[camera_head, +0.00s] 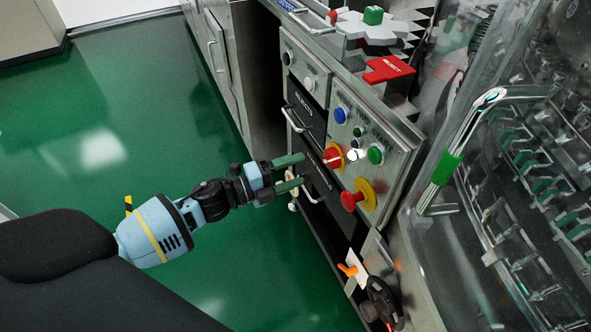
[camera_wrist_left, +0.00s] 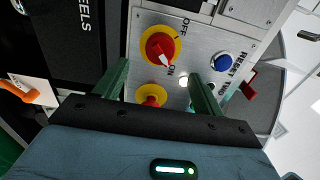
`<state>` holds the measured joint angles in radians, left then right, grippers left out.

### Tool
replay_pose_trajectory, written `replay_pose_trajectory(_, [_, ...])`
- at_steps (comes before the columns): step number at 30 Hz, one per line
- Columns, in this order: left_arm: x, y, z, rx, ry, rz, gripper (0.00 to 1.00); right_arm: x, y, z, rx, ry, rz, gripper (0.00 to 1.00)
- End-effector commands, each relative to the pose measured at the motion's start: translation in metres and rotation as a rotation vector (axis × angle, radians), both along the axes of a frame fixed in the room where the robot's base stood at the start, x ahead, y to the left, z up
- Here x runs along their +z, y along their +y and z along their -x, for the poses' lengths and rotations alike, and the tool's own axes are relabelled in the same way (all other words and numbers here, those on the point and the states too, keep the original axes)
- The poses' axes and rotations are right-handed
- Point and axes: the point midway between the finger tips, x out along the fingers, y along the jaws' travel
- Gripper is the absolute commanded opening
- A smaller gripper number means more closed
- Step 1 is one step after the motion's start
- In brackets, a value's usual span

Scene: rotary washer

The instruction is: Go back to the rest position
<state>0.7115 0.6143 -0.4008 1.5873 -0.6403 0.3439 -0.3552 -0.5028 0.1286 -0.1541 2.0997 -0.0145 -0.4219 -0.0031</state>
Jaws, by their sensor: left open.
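My left gripper (camera_head: 302,171) is open, with its two green fingers apart in front of the machine's control panel (camera_head: 383,125). Nothing is seen between the fingers. A red rotary switch on a yellow plate (camera_head: 333,157) is just beyond the fingertips. In the left wrist view the same switch (camera_wrist_left: 160,46) shows OFF and ON marks. Below it in the head view is a red knob on a yellow disc (camera_head: 352,200). In the left wrist view the fingers (camera_wrist_left: 160,82) frame part of the panel. My right gripper is not in view.
Drawers with metal handles (camera_head: 297,118) lie below and left of the panel. A blue button (camera_head: 340,115) and a green button (camera_head: 376,154) sit on the panel. A clear-walled machine with a bent handle (camera_head: 462,140) stands right. The green floor (camera_head: 90,130) is open at left.

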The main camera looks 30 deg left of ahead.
Motion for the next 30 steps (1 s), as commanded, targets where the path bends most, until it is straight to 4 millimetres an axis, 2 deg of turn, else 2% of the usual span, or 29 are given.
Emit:
replay_pose_trajectory(10, [-0.002,-0.001,0.001,0.003,0.007,0.006,0.69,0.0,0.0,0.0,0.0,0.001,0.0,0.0])
replay_pose_trajectory(14, [-0.02,-0.007,0.018,0.034,0.076,0.074,0.69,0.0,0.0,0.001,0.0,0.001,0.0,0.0])
replay_pose_trajectory(17, [-0.047,-0.015,0.046,0.094,0.189,0.182,0.69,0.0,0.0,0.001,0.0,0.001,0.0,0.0])
replay_pose_trajectory(23, [-0.106,-0.025,0.125,0.28,0.489,0.443,0.69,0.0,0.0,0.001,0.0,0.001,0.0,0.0])
replay_pose_trajectory(29, [-0.155,-0.029,0.218,0.506,0.797,0.674,0.69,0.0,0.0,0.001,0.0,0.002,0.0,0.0])
replay_pose_trajectory(30, [-0.163,-0.029,0.238,0.557,0.859,0.717,0.69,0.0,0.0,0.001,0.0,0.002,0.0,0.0])
